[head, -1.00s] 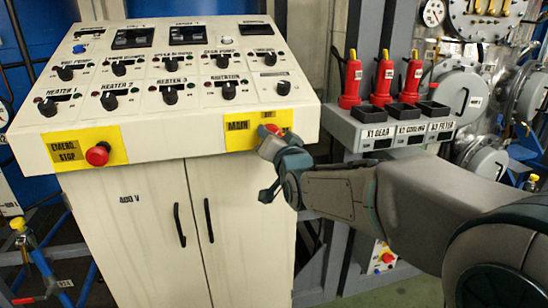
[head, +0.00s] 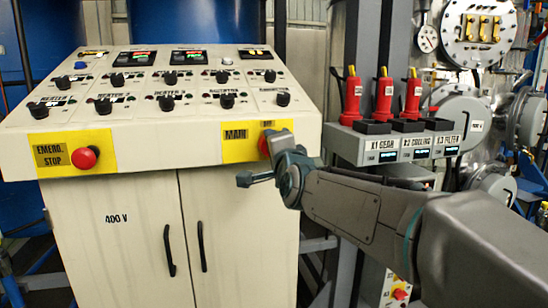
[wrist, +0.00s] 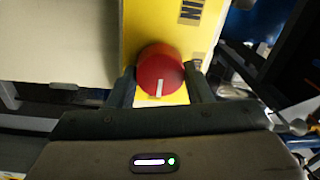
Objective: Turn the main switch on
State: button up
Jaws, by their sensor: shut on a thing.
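The main switch is a red round knob (head: 264,145) on a yellow plate marked MAIN (head: 236,135), at the front right of the grey-white control cabinet. In the wrist view the knob (wrist: 159,68) sits between the two fingers of my gripper (wrist: 161,74), one on each side. Its white mark points down in that picture, toward my palm. In the head view my gripper (head: 270,147) reaches the knob from the right and partly covers it. The gripper is shut on the knob. The panel displays (head: 131,58) are lit in red and green.
A red emergency stop button (head: 84,158) is at the front left of the panel. Rows of black knobs (head: 104,107) cover the sloped top. Red-handled plugs (head: 352,95) stand in a grey holder (head: 350,146) right of the cabinet, close above my arm.

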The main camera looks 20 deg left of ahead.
jog(key=shift+r+m, duration=0.1)
jog(key=shift+m, duration=0.2)
jog(key=o, duration=1)
jog(key=b+v, duration=0.1)
jog(key=v, duration=1.2)
jog(key=shift+s+d, duration=0.1)
jog(key=shift+s, duration=0.3)
